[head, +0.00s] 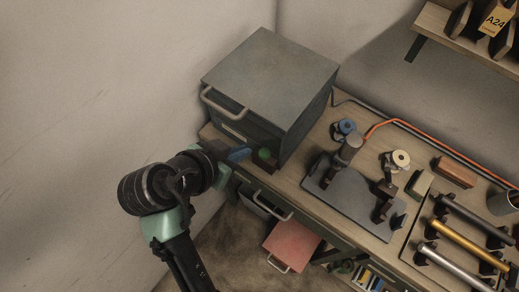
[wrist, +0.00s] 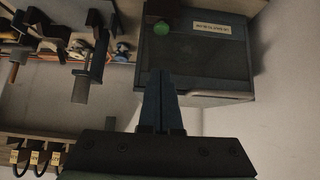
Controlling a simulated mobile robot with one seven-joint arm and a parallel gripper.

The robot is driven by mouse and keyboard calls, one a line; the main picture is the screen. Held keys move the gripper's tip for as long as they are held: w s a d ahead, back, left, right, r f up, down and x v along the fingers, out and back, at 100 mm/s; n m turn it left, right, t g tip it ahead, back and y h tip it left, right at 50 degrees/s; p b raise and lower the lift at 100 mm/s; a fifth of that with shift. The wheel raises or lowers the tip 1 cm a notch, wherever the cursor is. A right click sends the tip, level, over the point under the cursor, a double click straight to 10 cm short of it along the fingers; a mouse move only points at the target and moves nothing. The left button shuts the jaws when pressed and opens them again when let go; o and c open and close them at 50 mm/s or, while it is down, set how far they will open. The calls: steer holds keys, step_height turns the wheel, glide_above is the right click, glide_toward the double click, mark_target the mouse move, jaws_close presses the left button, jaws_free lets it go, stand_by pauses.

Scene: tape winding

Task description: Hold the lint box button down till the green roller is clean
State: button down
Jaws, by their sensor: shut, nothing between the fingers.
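The lint box (head: 270,80) is a large grey box with a pale handle at the back left end of the bench. A round green piece (head: 264,154) shows low on its front; it also shows in the wrist view (wrist: 162,28), beside a pale label. I cannot tell whether it is the button or the end of the green roller. My gripper (head: 244,154) is shut and empty, its blue-grey fingers left of the green piece. In the wrist view the shut fingertips (wrist: 159,72) point toward the box front, seemingly short of the green piece. No other green roller is clear.
A winding stand on a grey plate (head: 345,205) is right of the box. Blue (head: 345,127) and cream (head: 400,158) tape rolls stand near it. Black, gold (head: 455,244) and silver rollers lie at the right. An open drawer (head: 262,205) and red bin (head: 291,245) are below.

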glide_above(266, 150)
steer(key=s+a, duration=0.2)
steer(key=s, duration=0.1)
steer(key=f, duration=0.6)
steer(key=shift+w+d+p, duration=0.15)
steer(key=shift+w+p, duration=0.05)
steer(key=shift+p, duration=0.2)
step_height(266, 150, down, 3)
steer(key=shift+w+f, duration=0.15)
steer(key=shift+f, duration=0.55)
